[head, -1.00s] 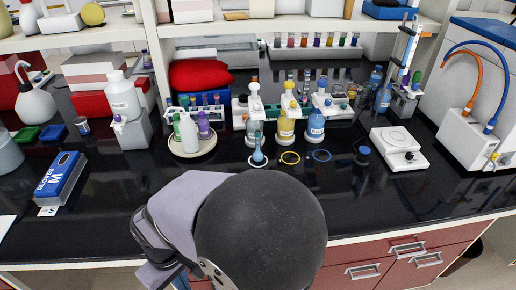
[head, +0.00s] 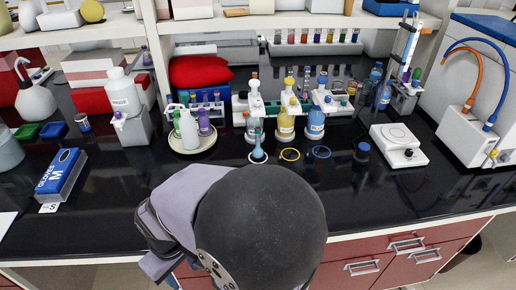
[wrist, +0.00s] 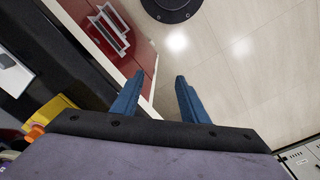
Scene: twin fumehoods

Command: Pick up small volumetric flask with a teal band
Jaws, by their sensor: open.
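A small light-blue piece with a narrow neck and round bulb (head: 258,155) stands on a white ring on the black bench in the head view. It may be the small volumetric flask, but I cannot make out a teal band at this size. Larger bottles with clear-grey, yellow (head: 286,124) and blue (head: 316,124) contents stand behind it. My gripper (wrist: 163,76) is open and empty in the wrist view, with its two blue fingers apart over the floor in front of the bench. No flask shows in the wrist view. The gripper's fingers are hidden in the head view.
A yellow ring (head: 290,155) and blue ring (head: 321,152) lie right of the light-blue piece. A round tray (head: 176,143) with bottles is to its left, and a white stirrer (head: 398,146) to its right. The bench front is mostly clear.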

